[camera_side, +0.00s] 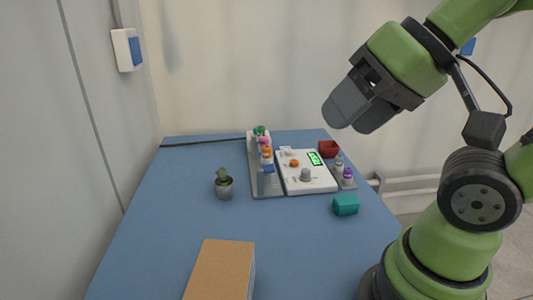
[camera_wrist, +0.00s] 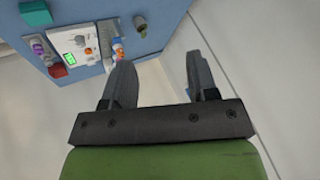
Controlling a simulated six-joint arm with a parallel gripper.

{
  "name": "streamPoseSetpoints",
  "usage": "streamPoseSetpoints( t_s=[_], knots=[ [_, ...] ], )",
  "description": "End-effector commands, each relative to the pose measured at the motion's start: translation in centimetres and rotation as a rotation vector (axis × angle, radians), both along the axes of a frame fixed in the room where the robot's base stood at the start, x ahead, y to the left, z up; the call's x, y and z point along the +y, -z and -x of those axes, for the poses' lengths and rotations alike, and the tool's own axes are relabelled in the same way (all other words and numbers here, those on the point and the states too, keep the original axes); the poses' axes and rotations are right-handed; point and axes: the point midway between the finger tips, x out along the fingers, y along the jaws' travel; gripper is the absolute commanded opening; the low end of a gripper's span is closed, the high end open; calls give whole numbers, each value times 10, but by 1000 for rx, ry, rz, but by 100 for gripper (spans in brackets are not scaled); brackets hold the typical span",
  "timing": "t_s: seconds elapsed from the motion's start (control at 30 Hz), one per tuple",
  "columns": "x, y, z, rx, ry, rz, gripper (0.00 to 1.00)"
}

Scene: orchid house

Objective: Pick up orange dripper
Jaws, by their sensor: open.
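The orange dripper (camera_side: 266,152) stands in a grey rack (camera_side: 268,190) on the blue table, in a row with pink, green and blue items. It is small and its lower part is hidden. In the wrist view an orange and blue patch (camera_wrist: 117,46) shows beside the left finger; I cannot tell its parts apart there. My gripper (camera_side: 352,112) is high above the table, to the right of the rack and well apart from it. In the wrist view my gripper (camera_wrist: 160,78) has its two fingers spread with nothing between them.
A white device (camera_side: 309,182) with a green display stands right of the rack. Near it are a red container (camera_side: 328,149), a purple-topped bottle (camera_side: 348,176) and a teal block (camera_side: 345,205). A potted cactus (camera_side: 224,187) and a cardboard box (camera_side: 221,268) stand left and in front.

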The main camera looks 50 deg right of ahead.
Motion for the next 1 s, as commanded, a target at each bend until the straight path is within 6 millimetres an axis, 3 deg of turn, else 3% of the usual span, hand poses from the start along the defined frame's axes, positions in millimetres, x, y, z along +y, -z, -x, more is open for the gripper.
streamPoseSetpoints(
  t_s=[0.77, 0.87, 1.0],
  knots=[
    [-1, -1, -2, 3, 3, 2, 58],
    [-5, -3, -12, 19, 22, 14, 58],
    [-21, -6, -48, 70, 87, 57, 58]
  ],
)
